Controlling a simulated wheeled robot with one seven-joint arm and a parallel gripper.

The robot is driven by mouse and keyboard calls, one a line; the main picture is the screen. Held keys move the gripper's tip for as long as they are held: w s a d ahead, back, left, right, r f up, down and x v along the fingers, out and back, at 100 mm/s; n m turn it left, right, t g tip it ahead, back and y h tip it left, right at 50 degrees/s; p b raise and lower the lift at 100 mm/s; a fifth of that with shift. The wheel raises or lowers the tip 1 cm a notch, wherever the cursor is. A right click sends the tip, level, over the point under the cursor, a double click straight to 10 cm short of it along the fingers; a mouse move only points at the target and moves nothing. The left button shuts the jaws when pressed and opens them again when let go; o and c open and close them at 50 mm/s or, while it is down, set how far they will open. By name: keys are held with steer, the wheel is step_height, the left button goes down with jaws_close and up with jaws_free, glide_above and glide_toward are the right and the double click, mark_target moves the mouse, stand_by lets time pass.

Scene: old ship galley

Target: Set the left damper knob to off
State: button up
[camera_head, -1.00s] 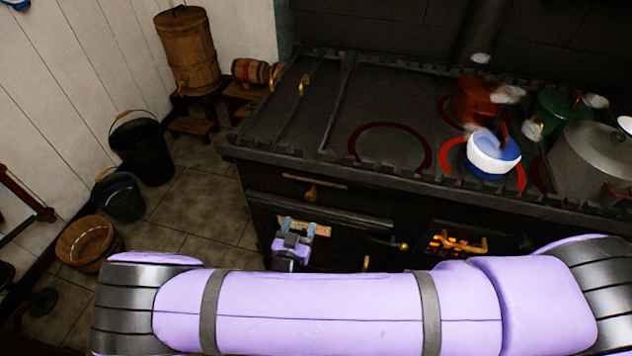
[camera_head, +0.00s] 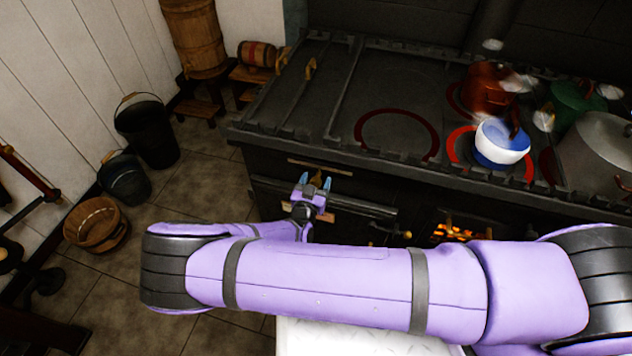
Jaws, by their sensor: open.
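The black stove (camera_head: 270,140) has a thin brass strip (camera_head: 320,167) on its upper left front. The left damper knob hung just below this strip earlier. It is now mostly hidden around my fingertips, and I cannot make out its setting. My gripper (camera_head: 315,181) is in front of that spot, its light blue fingertips apart and pointing at the stove front. I cannot tell whether the fingers touch the knob. My purple forearm crosses the lower part of the view.
A blue and white bowl (camera_head: 500,142), a red pot (camera_head: 488,88) and a grey pot (camera_head: 598,155) stand on the stove top. Embers glow behind the firebox opening (camera_head: 462,231). Buckets (camera_head: 147,130) and a basket (camera_head: 97,225) stand on the floor at left.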

steer(key=shift+c, duration=0.2)
jaws_close()
steer(key=a, duration=0.2)
steer(key=w+a, duration=0.1)
steer(key=a, duration=0.1)
steer(key=w+a, duration=0.1)
steer(key=a, duration=0.1)
steer(key=shift+w, duration=0.1)
steer(key=shift+a, duration=0.1)
steer(key=shift+o, duration=0.2)
jaws_free()
glide_toward(299, 168)
steer(key=v, duration=0.4)
steer(key=shift+s, duration=0.3)
